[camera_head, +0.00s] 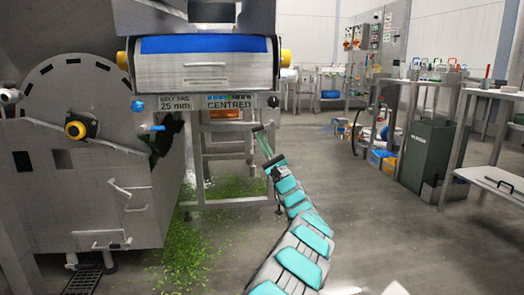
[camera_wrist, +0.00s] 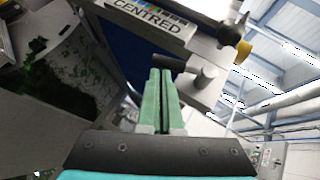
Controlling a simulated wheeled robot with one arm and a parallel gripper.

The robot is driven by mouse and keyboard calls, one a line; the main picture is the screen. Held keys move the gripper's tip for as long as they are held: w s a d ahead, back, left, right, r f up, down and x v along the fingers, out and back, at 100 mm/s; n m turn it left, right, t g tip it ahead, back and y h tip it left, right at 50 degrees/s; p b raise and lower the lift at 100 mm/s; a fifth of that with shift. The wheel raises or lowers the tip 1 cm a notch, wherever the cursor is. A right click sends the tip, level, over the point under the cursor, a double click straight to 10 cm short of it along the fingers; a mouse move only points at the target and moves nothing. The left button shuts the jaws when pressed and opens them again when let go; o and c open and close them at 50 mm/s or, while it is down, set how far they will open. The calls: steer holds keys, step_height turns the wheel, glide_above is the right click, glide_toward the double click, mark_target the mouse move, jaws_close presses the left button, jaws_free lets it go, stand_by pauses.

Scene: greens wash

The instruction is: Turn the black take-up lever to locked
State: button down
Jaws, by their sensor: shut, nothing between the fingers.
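In the wrist view, a short black lever (camera_wrist: 168,62) sticks out to the left from a grey metal hub (camera_wrist: 205,76) on the side of the machine frame. My gripper (camera_wrist: 160,74) is shut and empty, its two green fingers side by side. Its fingertips are right at the black lever; I cannot tell whether they touch it. In the head view my gripper (camera_head: 261,132) is below the right end of the belt unit, and the lever is too small to make out. A plate reading "CENTRED" (camera_wrist: 152,20) is above the lever in the wrist view.
A black knob (camera_head: 273,101) is at the belt unit's right end. A blue handle (camera_head: 152,128) and a steel drum machine (camera_head: 85,170) are to the left. Green scraps (camera_head: 205,245) litter the floor. Open floor lies to the right, before a dark green bin (camera_head: 427,155) and benches.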

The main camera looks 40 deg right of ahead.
steer(key=shift+w+a+r+b, duration=0.3)
steer(key=shift+w+a+r, duration=0.05)
steer(key=shift+a+r, duration=0.3)
stand_by(0.5)
